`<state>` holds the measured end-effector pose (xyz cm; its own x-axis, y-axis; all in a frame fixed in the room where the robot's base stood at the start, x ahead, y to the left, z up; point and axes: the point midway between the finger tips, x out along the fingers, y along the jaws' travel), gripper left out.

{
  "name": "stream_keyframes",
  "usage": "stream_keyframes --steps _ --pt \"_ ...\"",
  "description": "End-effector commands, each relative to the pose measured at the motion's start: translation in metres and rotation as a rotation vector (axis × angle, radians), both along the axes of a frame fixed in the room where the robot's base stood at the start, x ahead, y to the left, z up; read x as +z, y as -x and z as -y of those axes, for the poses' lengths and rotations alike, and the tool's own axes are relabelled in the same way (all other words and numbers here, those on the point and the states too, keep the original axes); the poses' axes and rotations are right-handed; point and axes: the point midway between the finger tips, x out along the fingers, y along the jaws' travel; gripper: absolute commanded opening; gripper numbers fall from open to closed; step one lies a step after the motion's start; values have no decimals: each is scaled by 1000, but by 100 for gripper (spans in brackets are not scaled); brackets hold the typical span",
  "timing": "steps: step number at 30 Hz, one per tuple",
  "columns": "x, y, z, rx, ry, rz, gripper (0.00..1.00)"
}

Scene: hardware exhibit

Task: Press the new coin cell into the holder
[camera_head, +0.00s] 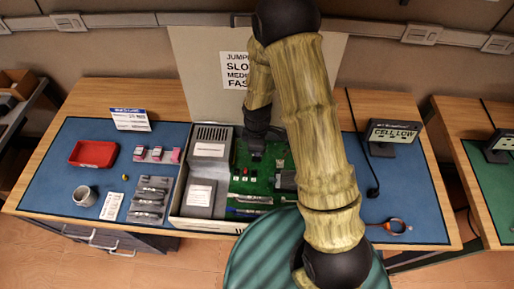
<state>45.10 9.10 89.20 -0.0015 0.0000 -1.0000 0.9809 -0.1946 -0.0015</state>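An open computer case (183,213) lies on the blue mat with a green circuit board (240,182) inside it. My gripper (257,155) points down at the upper part of the board, close to its surface. Its fingers are dark and small here, and I cannot tell whether they are open or hold something. I cannot make out the coin cell or its holder. My arm covers the right part of the case and some of the board.
On the left of the mat are a red tray (93,154), a grey cup (85,196), a tiny brass-coloured item (125,178), pink-marked parts (156,154) and grey modules (149,200). A "CELL LOW" display (394,133) and an orange-looped tool (396,225) are on the right.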

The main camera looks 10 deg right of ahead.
Motion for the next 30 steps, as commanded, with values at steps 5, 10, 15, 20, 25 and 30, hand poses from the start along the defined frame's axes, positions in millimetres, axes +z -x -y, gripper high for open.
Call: stream_keyframes --steps 5,10,15,20,25,30 --pt "-2 0 0 0 0 0 0" --pt "-7 0 0 0 0 0 0" --pt "-10 0 0 0 0 0 0" --pt "-10 0 0 0 0 0 0" --pt "-10 0 0 0 0 0 0" --pt "-10 0 0 0 0 0 0"
